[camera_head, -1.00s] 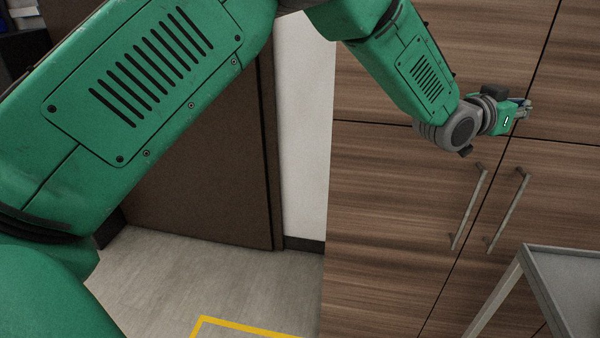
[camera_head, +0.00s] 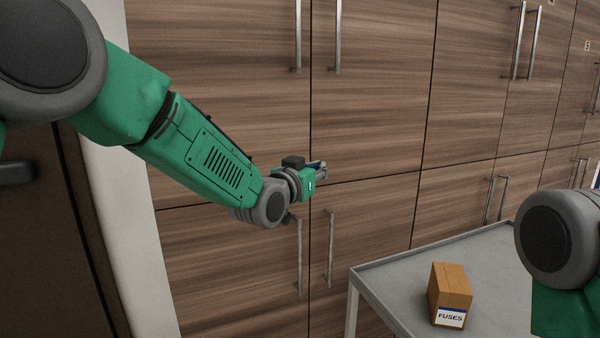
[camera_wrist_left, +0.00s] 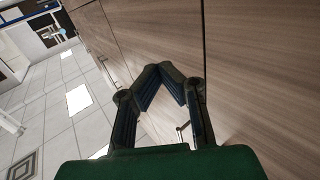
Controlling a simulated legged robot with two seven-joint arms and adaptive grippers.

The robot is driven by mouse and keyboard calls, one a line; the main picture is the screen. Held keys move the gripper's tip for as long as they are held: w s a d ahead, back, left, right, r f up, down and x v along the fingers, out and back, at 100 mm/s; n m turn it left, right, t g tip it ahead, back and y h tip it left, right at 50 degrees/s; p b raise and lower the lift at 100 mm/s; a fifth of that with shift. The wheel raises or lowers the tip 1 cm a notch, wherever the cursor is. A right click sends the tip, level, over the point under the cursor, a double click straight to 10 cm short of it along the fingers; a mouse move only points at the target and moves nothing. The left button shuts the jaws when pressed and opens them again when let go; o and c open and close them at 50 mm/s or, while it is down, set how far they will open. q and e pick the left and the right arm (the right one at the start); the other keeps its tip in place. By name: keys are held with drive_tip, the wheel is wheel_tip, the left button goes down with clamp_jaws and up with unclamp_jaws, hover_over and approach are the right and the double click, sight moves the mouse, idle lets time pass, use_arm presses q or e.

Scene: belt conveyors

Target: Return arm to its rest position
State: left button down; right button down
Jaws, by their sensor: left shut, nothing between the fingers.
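My green left arm comes in from the left in the head view and reaches toward the wooden cabinets. Its gripper (camera_head: 319,168) is in front of the cabinet doors, level with the seam between upper and lower doors. In the left wrist view the two dark fingers (camera_wrist_left: 160,72) meet at their tips with nothing between them. Part of my right arm shows at the right edge of the head view; its gripper is out of view.
Tall wooden cabinets (camera_head: 375,110) with metal handles fill the background. A grey table (camera_head: 395,285) at the lower right holds a cardboard box labelled FUSES (camera_head: 450,290). A dark brown door (camera_head: 45,240) is at the left. The wrist view shows open tiled surface at left.

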use_arm(q)
drive_tip(key=s+d, duration=0.2)
drive_tip(key=s, duration=0.4)
drive_tip(key=s+a+f+n+g+y+b, duration=0.15)
drive_tip(key=s+a+f, duration=0.35)
drive_tip(key=f, duration=0.7)
drive_tip(key=s+a+f+g+y, duration=0.25)
drive_tip(key=s+a+f, duration=0.25)
drive_tip(key=f, duration=0.6)
drive_tip(key=s+a+f+n+g+y, duration=0.1)
drive_tip(key=s+a+f+g, duration=0.3)
drive_tip(key=f, duration=0.8)
drive_tip(key=s+a+f+g+y, duration=0.1)
drive_tip(key=s+a+f, duration=0.3)
drive_tip(key=s, duration=0.6)
drive_tip(key=s+a+f+n+g+y, duration=0.1)
drive_tip(key=s+a+f+g, duration=0.3)
drive_tip(key=s, duration=0.6)
drive_tip(key=s+a+f+n+g+y+b, duration=0.1)
drive_tip(key=s+a+f, duration=0.4)
drive_tip(key=s, duration=0.5)
drive_tip(key=shift+s+a+g, duration=0.35)
drive_tip(key=shift+a+g, duration=0.35)
drive_tip(key=shift+a, duration=0.4)
use_arm(e)
drive_tip(key=f, duration=0.2)
drive_tip(key=shift+w+a+f, duration=0.15)
drive_tip(key=shift+w+f, duration=0.1)
drive_tip(key=shift+f, duration=0.15)
